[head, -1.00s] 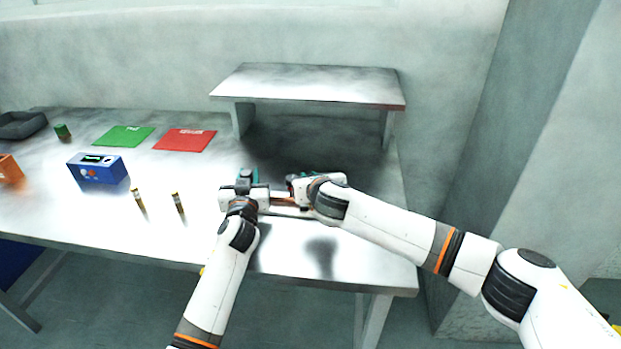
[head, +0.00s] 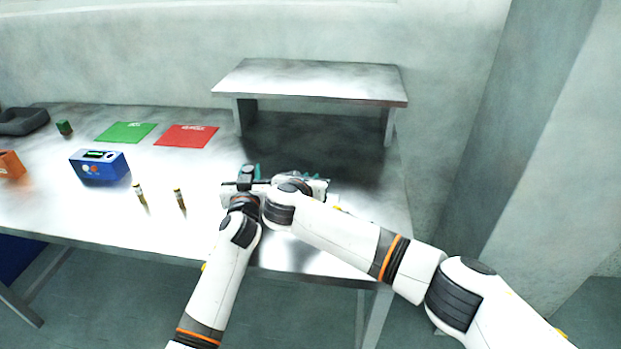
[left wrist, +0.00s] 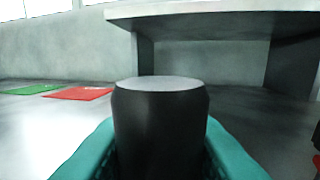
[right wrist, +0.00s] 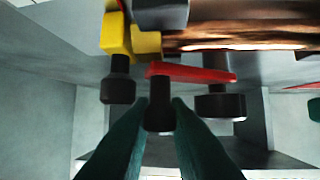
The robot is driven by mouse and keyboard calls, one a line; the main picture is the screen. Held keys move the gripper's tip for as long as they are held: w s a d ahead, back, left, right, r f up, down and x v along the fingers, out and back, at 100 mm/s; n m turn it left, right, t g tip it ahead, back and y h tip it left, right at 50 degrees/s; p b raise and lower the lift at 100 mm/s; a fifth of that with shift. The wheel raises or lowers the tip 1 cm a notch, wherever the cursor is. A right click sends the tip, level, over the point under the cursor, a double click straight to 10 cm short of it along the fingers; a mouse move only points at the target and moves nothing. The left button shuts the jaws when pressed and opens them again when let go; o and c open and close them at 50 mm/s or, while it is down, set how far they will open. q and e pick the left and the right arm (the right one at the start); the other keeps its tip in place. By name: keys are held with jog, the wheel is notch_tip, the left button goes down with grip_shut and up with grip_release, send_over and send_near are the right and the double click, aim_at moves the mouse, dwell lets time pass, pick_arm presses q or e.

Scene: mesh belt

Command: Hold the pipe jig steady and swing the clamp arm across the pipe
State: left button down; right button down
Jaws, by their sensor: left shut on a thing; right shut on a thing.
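The jig is mostly hidden behind my grippers in the head view. My left gripper (head: 250,175) is shut on a thick black upright cylinder (left wrist: 160,130), which fills the middle of the left wrist view between teal fingers. My right gripper (right wrist: 160,125) is shut on the black knob (right wrist: 160,108) at one end of the red clamp arm (right wrist: 192,73). The copper pipe (right wrist: 240,38) runs along the top of the right wrist view, with the red arm close to it, roughly alongside. Whether they touch I cannot tell. Yellow blocks (right wrist: 117,35) and other black knobs (right wrist: 220,105) sit beside it.
A raised shelf (head: 310,82) stands behind my grippers. To the left are a red mat (head: 187,136), a green mat (head: 126,132), a blue box (head: 99,165), two small upright cylinders (head: 180,199) and a dark tray (head: 22,121). The table's front right is clear.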

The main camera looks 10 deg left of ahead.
jog(key=shift+s+a, duration=0.15)
dwell(0.3)
jog(key=c, duration=1.7)
grip_release()
jog(key=v, duration=1.2)
jog(key=shift+a, duration=0.15)
